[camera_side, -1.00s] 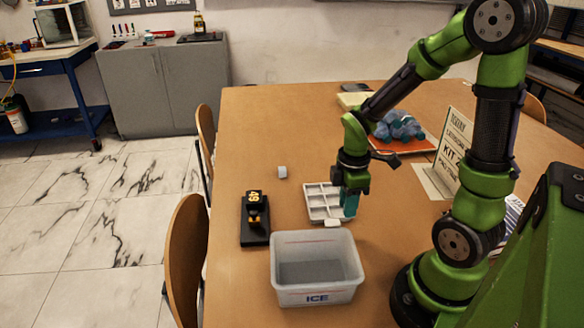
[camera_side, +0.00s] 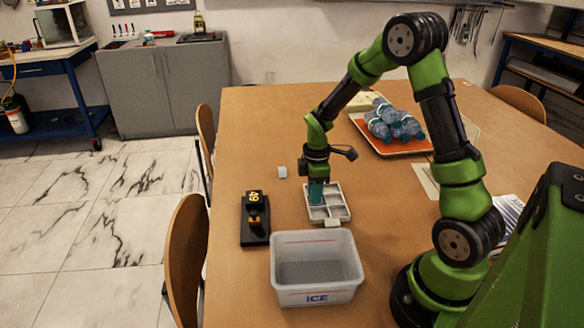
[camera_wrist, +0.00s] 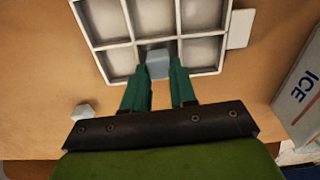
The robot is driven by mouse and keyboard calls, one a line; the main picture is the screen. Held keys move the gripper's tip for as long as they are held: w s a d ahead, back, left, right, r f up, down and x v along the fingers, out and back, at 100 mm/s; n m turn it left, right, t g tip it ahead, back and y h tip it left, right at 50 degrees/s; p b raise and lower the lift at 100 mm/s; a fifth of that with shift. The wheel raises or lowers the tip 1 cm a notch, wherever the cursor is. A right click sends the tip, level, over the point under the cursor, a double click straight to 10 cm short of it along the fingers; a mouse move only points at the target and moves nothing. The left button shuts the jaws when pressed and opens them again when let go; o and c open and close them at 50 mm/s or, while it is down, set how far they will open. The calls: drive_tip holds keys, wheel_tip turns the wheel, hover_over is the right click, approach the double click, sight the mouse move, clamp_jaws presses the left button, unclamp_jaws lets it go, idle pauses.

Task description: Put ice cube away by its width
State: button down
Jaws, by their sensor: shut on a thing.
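My gripper (camera_side: 317,200) has teal fingers and points down over the left part of a white tray with several compartments (camera_side: 339,215). In the wrist view, my gripper (camera_wrist: 158,82) is shut on a pale blue ice cube (camera_wrist: 157,65). The cube is over the middle compartment of the tray's near row in that view; I cannot tell whether it touches the floor. In the side view the fingers hide the held cube.
A black gauge with a yellow display (camera_side: 255,222) stands left of the tray. A translucent bin marked ICE (camera_side: 317,294) stands in front. An orange tray (camera_side: 408,148) with bluish bottles is at the back right. The table's left part, behind the gauge, is clear.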

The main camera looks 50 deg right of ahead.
drive_tip(key=shift+f, duration=0.1)
drive_tip(key=c, duration=0.9)
unclamp_jaws()
wheel_tip(320, 180, up, 12)
drive_tip(key=s+a+r+m+t+y, duration=0.1)
drive_tip(key=s+a+r+m+t, duration=0.2)
drive_tip(key=s+a+r+m, duration=0.2)
drive_tip(key=s+a+r+m+t+y, duration=0.1)
drive_tip(key=s+a+r+m+t, duration=0.3)
drive_tip(key=s+a+m, duration=0.4)
drive_tip(key=a+r, duration=0.1)
drive_tip(key=a, duration=0.2)
drive_tip(key=shift+r, duration=0.3)
drive_tip(key=shift+w, duration=0.1)
